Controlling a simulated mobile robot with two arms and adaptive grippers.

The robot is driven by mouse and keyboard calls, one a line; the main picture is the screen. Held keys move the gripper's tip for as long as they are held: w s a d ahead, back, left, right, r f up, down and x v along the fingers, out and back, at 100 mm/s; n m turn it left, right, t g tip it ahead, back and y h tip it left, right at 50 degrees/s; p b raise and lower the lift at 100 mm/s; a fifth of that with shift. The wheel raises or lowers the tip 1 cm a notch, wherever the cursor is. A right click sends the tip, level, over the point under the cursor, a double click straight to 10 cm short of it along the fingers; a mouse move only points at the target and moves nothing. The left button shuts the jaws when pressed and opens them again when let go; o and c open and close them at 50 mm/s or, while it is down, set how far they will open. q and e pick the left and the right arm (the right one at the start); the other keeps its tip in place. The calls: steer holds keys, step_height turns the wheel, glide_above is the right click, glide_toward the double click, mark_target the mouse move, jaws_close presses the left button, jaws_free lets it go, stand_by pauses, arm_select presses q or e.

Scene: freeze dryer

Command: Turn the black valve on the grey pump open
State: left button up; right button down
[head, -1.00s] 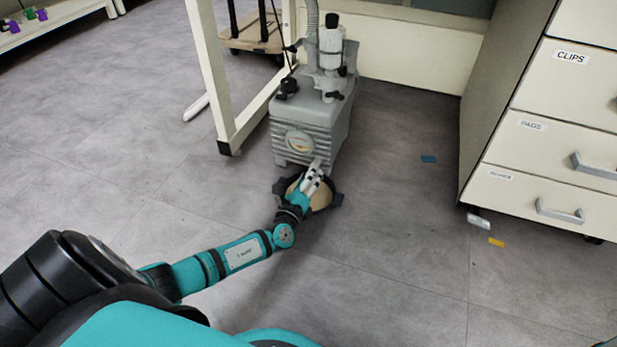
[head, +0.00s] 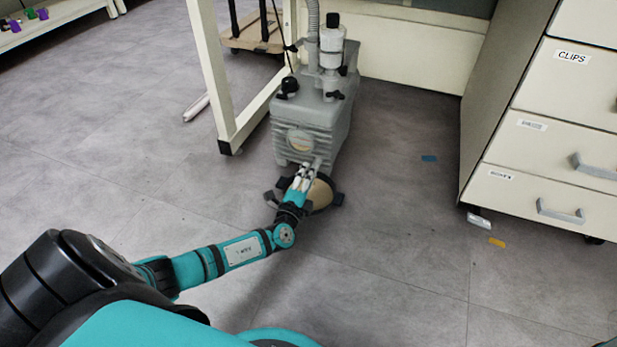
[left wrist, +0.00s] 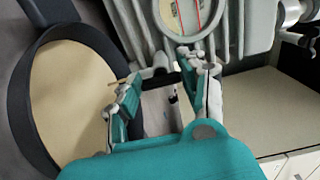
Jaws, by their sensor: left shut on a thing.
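The grey pump (head: 312,125) stands on the floor, with a round sight glass (head: 300,141) on its front. The sight glass also shows at the top of the left wrist view (left wrist: 183,14). My left gripper (head: 309,168) is at the low front of the pump, just below the sight glass. In the left wrist view my left gripper (left wrist: 170,76) is shut on the black valve (left wrist: 172,90), a small dark part between its fingers. The fingers hide most of the valve, so its exact angle cannot be told. My right gripper is not in view.
A dark-rimmed round pan (head: 320,195) with a tan inside lies on the floor under the gripper. A cream bench leg (head: 215,80) stands left of the pump. A drawer cabinet (head: 545,150) stands at the right. The floor between pump and cabinet is mostly clear.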

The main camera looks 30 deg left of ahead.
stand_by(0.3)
arm_select(q)
steer(key=o, duration=1.2)
